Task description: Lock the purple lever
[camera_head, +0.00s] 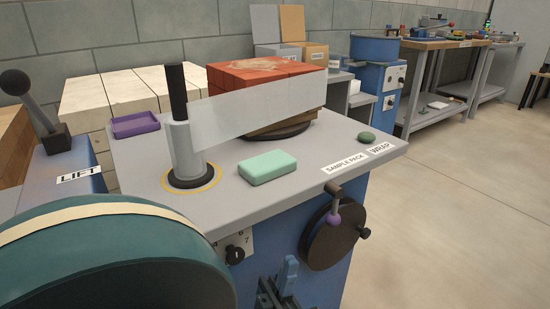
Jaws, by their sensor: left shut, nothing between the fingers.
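The purple-knobbed lever (333,219) is on the front of the blue wrap station, in front of the upper left part of a dark round wheel (328,243). Its short stem rises to a dark pivot just under the table edge, and the purple knob hangs below it. My left gripper (283,283) is at the bottom middle, below and left of the lever and apart from it in the picture. It looks shut and empty. The lower part is cut off by the frame edge. My right gripper is not in view.
The grey tabletop (230,205) holds a post with a film sheet (265,104), a red brick stack (262,72), a green block (267,167) and a purple tray (135,125). A LIFT lever (35,100) stands left. Open floor lies to the right.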

